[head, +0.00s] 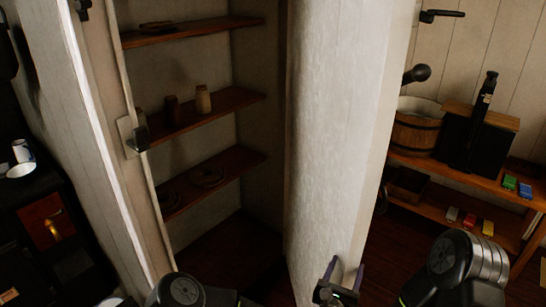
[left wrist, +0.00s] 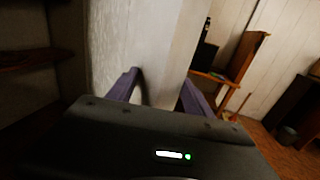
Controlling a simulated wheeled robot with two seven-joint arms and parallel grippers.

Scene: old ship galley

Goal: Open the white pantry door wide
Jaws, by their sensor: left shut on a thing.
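The white pantry door (head: 330,130) stands open in the middle of the head view, its inner face toward the pantry and its free edge toward the right. The pantry (head: 262,150) shows behind and left of it. My left gripper (head: 346,268) is low on the door, its purple fingers on either side of the door's edge. In the left wrist view the gripper (left wrist: 160,90) is shut on the door edge (left wrist: 160,50), with one finger on each face. My right gripper is out of the picture.
Pantry shelves (head: 225,102) hold small jars and dishes. A latch plate (head: 127,140) is on the frame at left. Right of the door, a wooden shelf unit (head: 450,178) carries a bucket (head: 416,130) and dark box. A dark cabinet (head: 40,250) stands at far left.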

